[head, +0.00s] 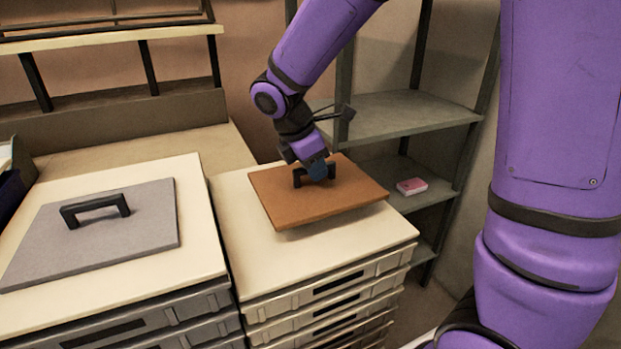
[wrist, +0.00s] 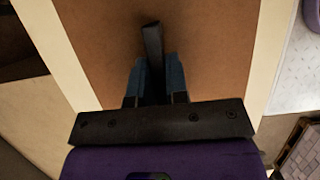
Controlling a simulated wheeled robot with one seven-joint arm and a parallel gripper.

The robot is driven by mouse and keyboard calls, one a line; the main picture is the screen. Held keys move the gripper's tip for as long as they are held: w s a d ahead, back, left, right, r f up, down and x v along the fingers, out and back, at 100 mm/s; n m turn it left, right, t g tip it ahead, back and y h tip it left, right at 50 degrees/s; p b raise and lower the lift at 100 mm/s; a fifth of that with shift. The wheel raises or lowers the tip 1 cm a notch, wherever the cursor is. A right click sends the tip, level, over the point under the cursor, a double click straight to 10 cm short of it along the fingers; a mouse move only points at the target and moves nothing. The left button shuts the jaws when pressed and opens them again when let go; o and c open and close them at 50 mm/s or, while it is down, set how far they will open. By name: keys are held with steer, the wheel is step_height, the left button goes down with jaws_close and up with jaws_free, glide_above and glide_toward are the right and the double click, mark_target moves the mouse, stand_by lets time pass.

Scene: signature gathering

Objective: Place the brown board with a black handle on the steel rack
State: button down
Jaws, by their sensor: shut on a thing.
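The brown board (head: 280,199) is over the right stack of cream drawers in the head view, with a shadow along its front edge; it looks slightly raised there. Its black handle (head: 298,178) stands up from its middle. My gripper (head: 318,170) is shut on this handle from above. In the wrist view the brown board (wrist: 205,45) fills the middle and the black handle (wrist: 152,60) is between my blue fingertips (wrist: 153,75). The steel rack (head: 400,116) stands behind and to the right, with several grey shelves; my arm hides part of it.
A grey board (head: 150,215) with a black handle (head: 95,207) lies on the left drawer stack (head: 185,275). A small pink box (head: 411,186) lies on a lower rack shelf. The shelf above it looks clear where visible. A wooden shelf (head: 120,37) is at the back left.

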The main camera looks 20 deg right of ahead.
steer(key=shift+w+f, duration=0.1)
steer(key=shift+w, duration=0.8)
steer(key=shift+f, duration=1.75)
steer(key=shift+f, duration=0.15)
steer(key=c, duration=1.1)
jaws_free()
